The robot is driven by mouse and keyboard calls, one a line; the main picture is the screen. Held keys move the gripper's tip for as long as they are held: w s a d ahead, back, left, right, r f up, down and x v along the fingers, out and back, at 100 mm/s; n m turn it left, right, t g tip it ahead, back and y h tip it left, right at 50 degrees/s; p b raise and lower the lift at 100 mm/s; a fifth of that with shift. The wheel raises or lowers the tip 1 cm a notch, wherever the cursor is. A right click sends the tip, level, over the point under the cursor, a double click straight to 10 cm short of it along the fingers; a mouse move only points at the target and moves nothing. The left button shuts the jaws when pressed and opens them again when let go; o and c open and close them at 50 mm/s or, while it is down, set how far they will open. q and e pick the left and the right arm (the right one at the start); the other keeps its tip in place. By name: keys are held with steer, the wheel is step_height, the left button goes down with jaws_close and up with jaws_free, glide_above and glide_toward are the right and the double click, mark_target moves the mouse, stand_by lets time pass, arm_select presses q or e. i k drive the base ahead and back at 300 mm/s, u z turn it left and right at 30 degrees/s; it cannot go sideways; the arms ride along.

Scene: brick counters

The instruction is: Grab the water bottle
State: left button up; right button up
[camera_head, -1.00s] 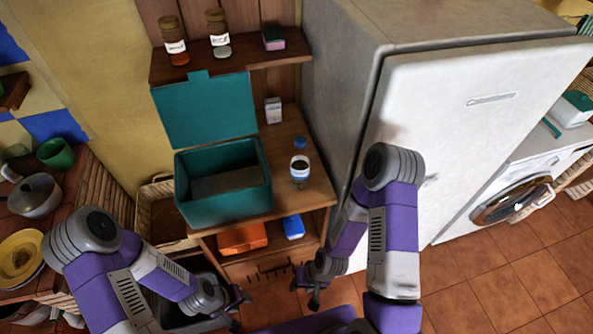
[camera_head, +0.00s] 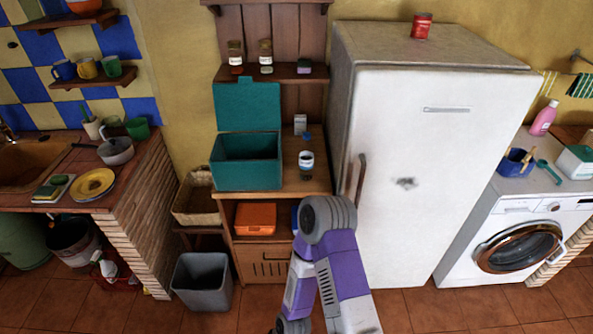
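The water bottle (camera_head: 306,158) stands upright on the wooden cabinet top (camera_head: 318,184), right of the open teal box. It looks clear, with a white label and a blue cap. My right arm rises from the bottom, in front of the cabinet and the fridge's lower left. The arm's wrist shows at the bottom edge, but its gripper fingers are out of frame. My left arm and gripper are out of view. Neither visible arm part touches the bottle.
The open teal box (camera_head: 246,174) is left of the bottle, and the white fridge (camera_head: 432,150) is close on its right. A jar shelf (camera_head: 262,79) hangs above. Grey bin (camera_head: 202,283) stands below on the floor.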

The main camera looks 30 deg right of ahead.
mark_target(306, 148)
steer(key=z, duration=0.5)
steer(key=i, duration=0.7)
steer(key=z, duration=0.2)
